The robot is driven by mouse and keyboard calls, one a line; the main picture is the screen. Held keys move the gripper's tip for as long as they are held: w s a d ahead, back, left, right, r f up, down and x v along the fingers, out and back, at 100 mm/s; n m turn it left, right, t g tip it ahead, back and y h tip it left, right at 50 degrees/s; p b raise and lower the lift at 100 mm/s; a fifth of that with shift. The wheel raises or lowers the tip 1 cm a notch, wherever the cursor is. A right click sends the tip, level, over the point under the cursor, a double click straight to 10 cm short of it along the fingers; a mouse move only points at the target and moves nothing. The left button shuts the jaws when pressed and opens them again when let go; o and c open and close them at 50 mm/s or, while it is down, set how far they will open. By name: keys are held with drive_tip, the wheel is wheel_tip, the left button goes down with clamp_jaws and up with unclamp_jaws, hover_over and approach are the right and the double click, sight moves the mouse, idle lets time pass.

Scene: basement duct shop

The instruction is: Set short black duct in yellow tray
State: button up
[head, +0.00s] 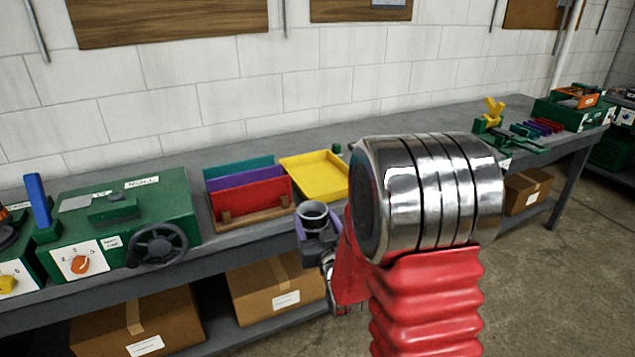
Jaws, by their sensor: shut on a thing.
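The yellow tray (317,173) sits on the grey bench in the head view, behind my gripper, and its visible floor is bare. My gripper (318,229) has purple fingers and is shut on a short round duct (313,212). The duct looks dark grey to black, with its open end facing up. My gripper holds it near the bench's front edge, in front of the tray and a little left of it in the picture. My own red and metal arm hides part of the gripper and the bench to the right of the tray.
A wooden rack with red, purple and teal panels (250,199) stands just left of the tray. A green machine with a black handwheel (157,246) is farther left. Cardboard boxes (273,292) sit on the lower shelf. Green tooling (515,138) stands at the far right.

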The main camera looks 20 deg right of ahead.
drive_tip(key=s+d+r, duration=0.3)
drive_tip(key=s+d, duration=0.1)
drive_tip(key=d, duration=0.2)
drive_tip(key=s+d+r+y, duration=0.1)
drive_tip(key=s+d+r, duration=0.2)
drive_tip(key=d, duration=0.4)
drive_tip(key=s+d+r+n, duration=0.1)
drive_tip(key=s+d+r, duration=0.3)
drive_tip(key=d, duration=0.3)
drive_tip(key=shift+s+r+y, duration=0.3)
drive_tip(key=shift+r+y, duration=0.1)
drive_tip(key=shift+r, duration=0.1)
